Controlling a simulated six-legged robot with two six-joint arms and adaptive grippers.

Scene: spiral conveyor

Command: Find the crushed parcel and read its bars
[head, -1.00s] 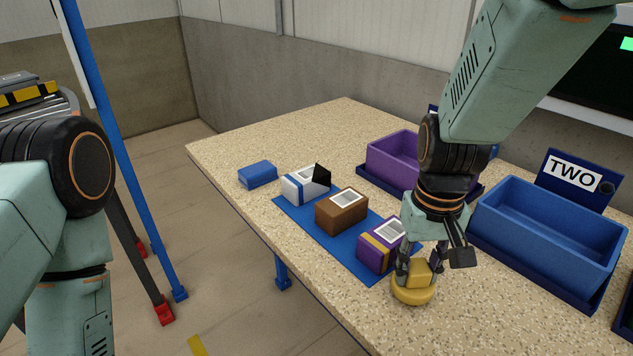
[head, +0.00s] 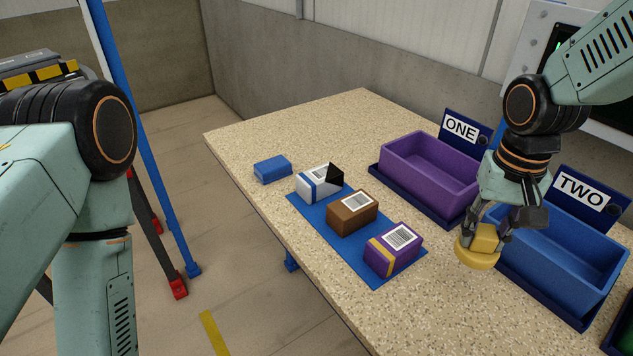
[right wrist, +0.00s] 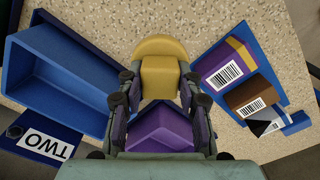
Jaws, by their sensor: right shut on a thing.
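Three parcels with barcode labels on top lie in a row on a blue mat (head: 376,277): a white one with a blue band and a dark triangular patch at one corner (head: 319,182), a brown one (head: 352,213) and a purple one with a yellow band (head: 393,249). I cannot tell for sure which is crushed. My right gripper (head: 490,228) is shut on a yellow tool with a round base (head: 478,256), held in front of the blue bin. The tool also shows in the right wrist view (right wrist: 160,50), apart from the parcels. My left gripper is out of view.
A small blue block (head: 272,169) lies beyond the mat. A purple bin (head: 430,172) stands by sign ONE (head: 461,128); a blue bin (head: 577,254) stands by sign TWO (head: 582,190). The speckled table (head: 330,125) is clear at its far left and front.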

